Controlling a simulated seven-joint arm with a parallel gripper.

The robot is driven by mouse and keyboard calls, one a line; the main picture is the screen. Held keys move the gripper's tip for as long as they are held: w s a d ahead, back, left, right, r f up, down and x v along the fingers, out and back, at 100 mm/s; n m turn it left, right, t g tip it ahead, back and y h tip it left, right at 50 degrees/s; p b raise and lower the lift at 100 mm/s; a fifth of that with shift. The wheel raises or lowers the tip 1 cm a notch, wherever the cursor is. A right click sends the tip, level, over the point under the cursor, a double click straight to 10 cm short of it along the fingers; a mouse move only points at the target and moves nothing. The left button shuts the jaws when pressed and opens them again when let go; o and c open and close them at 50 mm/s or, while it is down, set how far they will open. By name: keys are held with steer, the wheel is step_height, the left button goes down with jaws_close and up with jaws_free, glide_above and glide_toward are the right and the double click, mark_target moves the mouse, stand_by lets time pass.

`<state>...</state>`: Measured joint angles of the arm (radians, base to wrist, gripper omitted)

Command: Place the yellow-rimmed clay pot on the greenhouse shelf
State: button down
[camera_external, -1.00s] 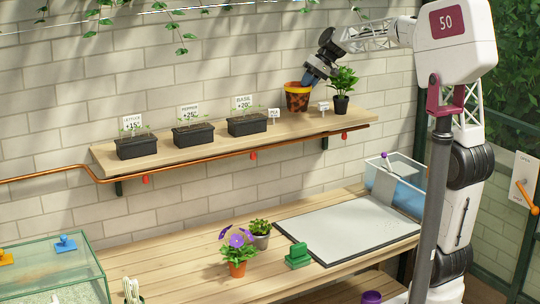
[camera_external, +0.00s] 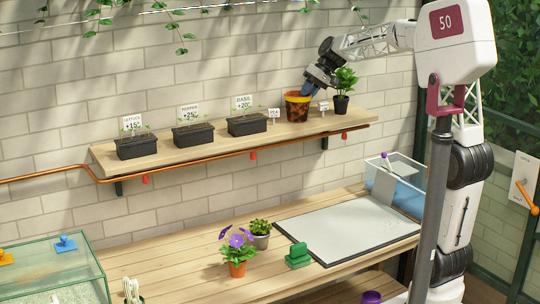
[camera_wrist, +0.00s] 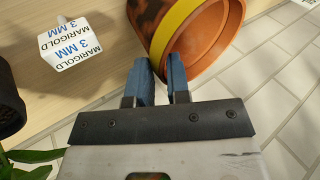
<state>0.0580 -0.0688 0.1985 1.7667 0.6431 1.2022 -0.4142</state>
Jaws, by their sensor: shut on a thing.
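The yellow-rimmed clay pot (camera_external: 297,109) is brown and orange with dark patches. It is upright at the right part of the greenhouse shelf (camera_external: 225,146), its base at the board's surface; I cannot tell whether it bears on the wood. My gripper (camera_external: 307,91) reaches down from the upper right and is shut on the pot's rim. In the wrist view the blue fingers (camera_wrist: 161,78) meet the near edge of the pot (camera_wrist: 178,23), whose yellow band and orange inside show.
The pot is between a small pea sign (camera_external: 273,114) and a marigold sign (camera_external: 323,106). A leafy plant in a dark pot (camera_external: 341,105) stands close on the right. Black planters (camera_external: 247,125) line the shelf's left. A copper pipe (camera_external: 210,161) runs below.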

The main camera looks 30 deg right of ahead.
steer(key=shift+f, duration=0.1)
steer(key=c, duration=1.5)
jaws_free()
steer(key=shift+f, duration=0.1)
steer(key=shift+c, duration=0.2)
steer(key=o, duration=0.5)
steer(key=shift+c, duration=0.2)
steer(key=shift+r, duration=0.2)
steer(key=v, duration=1.2)
steer(key=s+f+h, duration=0.2)
steer(key=s+f, duration=0.6)
steer(key=s, duration=0.5)
steer(key=s+f+m+h, duration=0.1)
steer(key=s+f+h, duration=0.1)
steer(key=s+f, duration=0.6)
steer(key=s+f+t+h, duration=0.1)
steer(key=s+f+h, duration=0.2)
steer(key=s+f, duration=0.6)
steer(key=s, duration=0.8)
steer(key=shift+s+a+m, duration=0.2)
steer(key=shift+s+m, duration=0.1)
steer(key=shift+s, duration=0.1)
